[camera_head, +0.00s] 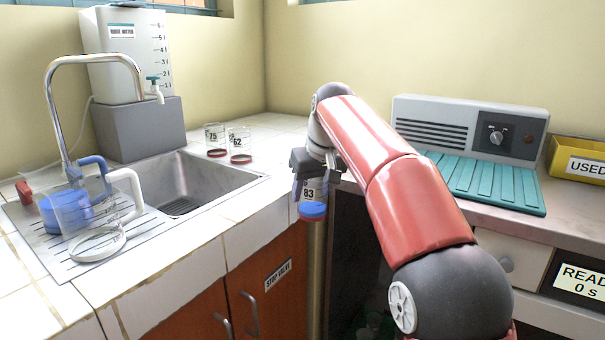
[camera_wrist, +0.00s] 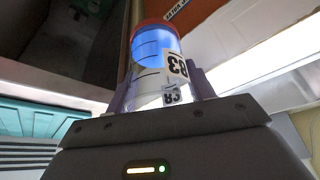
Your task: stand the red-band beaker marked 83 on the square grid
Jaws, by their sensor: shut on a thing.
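The beaker marked 83 (camera_head: 313,192) is clear, with blue at its lower end and a red band at its base. My gripper (camera_head: 310,180) is shut on it and holds it in the air, roughly upright, in front of the counter's right edge. In the wrist view the beaker (camera_wrist: 158,60) sits between both fingers of my gripper (camera_wrist: 160,92), with its 83 label facing the camera and its red-banded end away from the palm. I cannot make out a square grid for certain in either view.
Beakers marked 75 (camera_head: 215,138) and 62 (camera_head: 239,143) stand behind the sink (camera_head: 190,182). A jug (camera_head: 85,210) stands on the drainboard. A ribbed teal plate (camera_head: 485,182) lies before a grey machine (camera_head: 470,125) at right. A yellow USED bin (camera_head: 580,160) stands at far right.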

